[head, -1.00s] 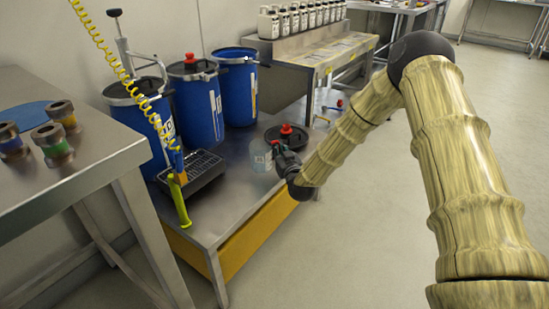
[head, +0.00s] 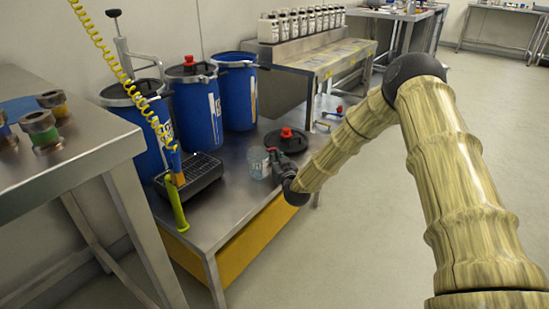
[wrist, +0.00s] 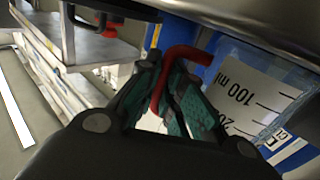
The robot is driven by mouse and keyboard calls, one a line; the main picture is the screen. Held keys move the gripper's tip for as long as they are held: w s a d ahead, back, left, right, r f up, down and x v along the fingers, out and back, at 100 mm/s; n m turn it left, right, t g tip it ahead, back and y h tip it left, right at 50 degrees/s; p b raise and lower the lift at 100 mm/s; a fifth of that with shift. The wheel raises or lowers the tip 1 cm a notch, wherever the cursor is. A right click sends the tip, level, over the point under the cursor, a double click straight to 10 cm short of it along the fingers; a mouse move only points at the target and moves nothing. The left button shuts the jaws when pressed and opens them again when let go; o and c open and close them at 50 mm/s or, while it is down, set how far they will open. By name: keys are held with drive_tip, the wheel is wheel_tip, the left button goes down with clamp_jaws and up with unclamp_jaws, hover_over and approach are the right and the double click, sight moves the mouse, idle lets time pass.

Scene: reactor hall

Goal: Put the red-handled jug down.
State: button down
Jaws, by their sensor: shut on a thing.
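The red-handled jug (head: 257,163) is a clear vessel, seen at the front right part of the low steel bench (head: 232,205). In the wrist view its wall with a "100 ml" scale (wrist: 245,95) fills the right side, and its red handle (wrist: 180,52) runs between my fingers. My gripper (head: 274,160) is shut on the handle, to the right of the jug. In the wrist view the teal-padded fingers (wrist: 165,95) close around the handle. The jug looks roughly upright in the head view. I cannot tell whether its base touches the bench; its underside is not clear.
A black lid with a red knob (head: 287,140) lies just behind the jug. Blue drums (head: 193,110) stand along the back. Bare bench lies between tray and jug.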

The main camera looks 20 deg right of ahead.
drive_tip(key=c, duration=1.6)
unclamp_jaws()
drive_tip(key=shift+o, duration=0.2)
drive_tip(key=shift+s+r+p, duration=0.15)
drive_tip(key=shift+s+p, duration=0.2)
drive_tip(key=shift+s, duration=0.15)
drive_tip(key=s+p, duration=0.4)
drive_tip(key=s, duration=0.7)
drive_tip(key=s+a+f+g+y, duration=0.1)
drive_tip(key=s+a+f+g, duration=0.3)
drive_tip(key=s+f, duration=0.7)
drive_tip(key=s+a+f+g, duration=0.2)
drive_tip(key=s+f+g, duration=0.3)
drive_tip(key=s+f, duration=0.6)
drive_tip(key=s+f+g, duration=0.2)
drive_tip(key=s+g, duration=0.2)
drive_tip(key=s, duration=1.1)
drive_tip(key=s+d+f+g+h, duration=0.1)
drive_tip(key=s+g, duration=0.4)
drive_tip(key=s, duration=1.1)
drive_tip(key=shift+d+f+m+h, duration=0.25)
drive_tip(key=shift+f+m+h, duration=0.05)
drive_tip(key=shift+f, duration=0.4)
